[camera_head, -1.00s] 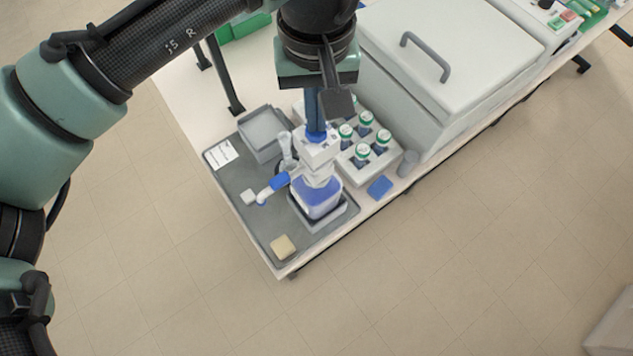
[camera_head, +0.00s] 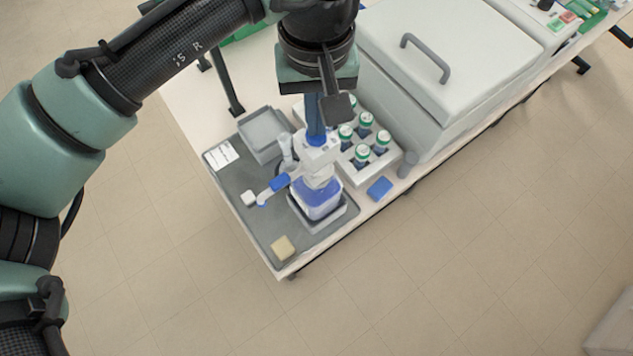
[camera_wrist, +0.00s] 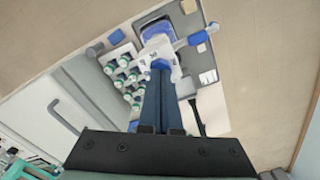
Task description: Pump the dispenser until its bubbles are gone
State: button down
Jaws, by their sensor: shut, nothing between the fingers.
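The dispenser (camera_head: 318,198) is a bottle with a blue band of liquid and a white pump head, standing upright in a grey holder on the tray. Its spout with a blue sleeve (camera_head: 275,184) points left in the head view. My gripper (camera_head: 315,138) is shut and empty, pointing down at the top of the pump head; it seems to touch it. In the wrist view my gripper (camera_wrist: 156,72) covers part of the white pump head (camera_wrist: 160,47), and the dispenser's blue part (camera_wrist: 157,30) shows beyond. Bubbles are too small to tell.
The dark tray (camera_head: 236,185) holds a grey bin (camera_head: 262,132), a label card and a beige block (camera_head: 283,248). A rack (camera_head: 357,174) of several green-capped bottles stands right of the dispenser. A blue pad (camera_head: 380,187) and grey cup (camera_head: 407,164) lie near the edge. A large white box (camera_head: 440,90) stands behind.

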jog(key=shift+s, duration=0.1)
jog(key=shift+r+p, duration=2.4)
jog(key=shift+r, duration=0.1)
notch_tip(320, 180, up, 5)
jog(key=p, duration=0.4)
jog(key=shift+p, duration=0.35)
